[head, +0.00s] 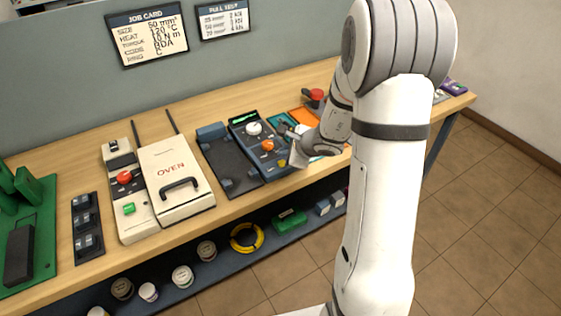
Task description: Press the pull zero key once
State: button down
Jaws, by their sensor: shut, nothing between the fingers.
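A dark blue tester panel (258,146) lies on the bench with a long dark bed (229,162) at its left. The panel has a small green display (243,117), a white knob (254,128), an orange key (267,145) and a yellow key (281,163). Their labels are too small to read, so I cannot tell which is the pull zero key. My gripper (292,146) is shut and empty at the panel's right edge, close to the yellow key. Part of the panel's right side is hidden behind it. I cannot tell whether it touches anything.
A cream oven (178,182) with a black handle stands left, beside a unit with red and green buttons (129,208). A teal and orange mat area with a red-topped tool (315,97) lies right. The lower shelf holds rolls, yellow tape (246,237) and a green box (290,221).

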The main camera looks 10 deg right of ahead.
jog(key=shift+r+p, duration=1.15)
jog(key=shift+r, duration=0.85)
jog(key=shift+f, duration=0.1)
jog(key=s+a+r+n+g+y, duration=0.25)
jog(key=s+a+r+n, duration=0.45)
jog(key=s+r+n, duration=0.4)
jog(key=s+d+r+n+g+h, duration=0.1)
jog(key=s+d+n+h, duration=0.1)
jog(key=s+n, duration=0.3)
jog(key=s+d+r+n+g+h, duration=0.1)
jog(key=s+n+h, duration=0.4)
jog(key=s, duration=0.6)
jog(key=d+r, duration=0.1)
jog(key=d, duration=0.1)
jog(key=shift+s+d, duration=0.35)
jog(key=shift+s, duration=0.05)
